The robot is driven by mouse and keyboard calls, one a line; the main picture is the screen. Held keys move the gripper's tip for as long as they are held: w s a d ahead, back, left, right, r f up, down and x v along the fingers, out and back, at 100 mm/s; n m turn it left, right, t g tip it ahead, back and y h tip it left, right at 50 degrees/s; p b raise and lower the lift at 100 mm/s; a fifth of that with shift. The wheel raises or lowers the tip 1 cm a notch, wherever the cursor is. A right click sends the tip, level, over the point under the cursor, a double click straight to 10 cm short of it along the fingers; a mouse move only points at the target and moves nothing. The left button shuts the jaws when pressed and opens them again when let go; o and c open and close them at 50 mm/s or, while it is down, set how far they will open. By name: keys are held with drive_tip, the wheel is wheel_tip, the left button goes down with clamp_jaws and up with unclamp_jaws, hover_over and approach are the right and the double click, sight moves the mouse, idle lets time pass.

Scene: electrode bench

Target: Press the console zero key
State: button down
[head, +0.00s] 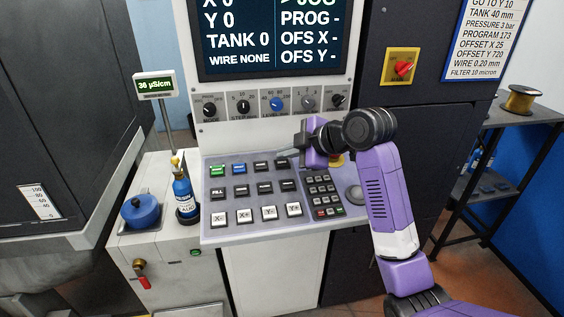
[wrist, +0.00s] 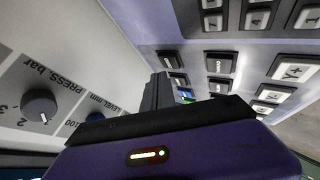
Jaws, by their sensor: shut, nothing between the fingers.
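The console key panel (head: 243,215) slopes below the screen, with rows of dark keys, a green key (head: 217,170), a blue key (head: 239,168) and white axis keys (head: 245,216). I cannot read which dark key is the zero key. My gripper (head: 285,154) is shut and empty, reaching in from the right over the right end of the top key row, near a dark key (head: 282,163). In the wrist view, the fingers (wrist: 160,92) point at the panel beside dark keys (wrist: 221,62). Whether the tips touch a key is hidden.
A number keypad (head: 322,193) lies right of the keys, below my gripper. Knobs (head: 276,104) line the upright face above. A blue bottle (head: 184,193) and a blue round knob (head: 142,211) stand at left. A red switch on a yellow plate (head: 402,68) is at right.

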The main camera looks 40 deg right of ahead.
drive_tip(key=r+p, duration=0.2)
drive_tip(key=r, duration=0.1)
drive_tip(key=r+p, duration=0.1)
drive_tip(key=shift+s+a+r+p, duration=0.3)
drive_tip(key=shift+s+r, duration=0.1)
idle(0.7)
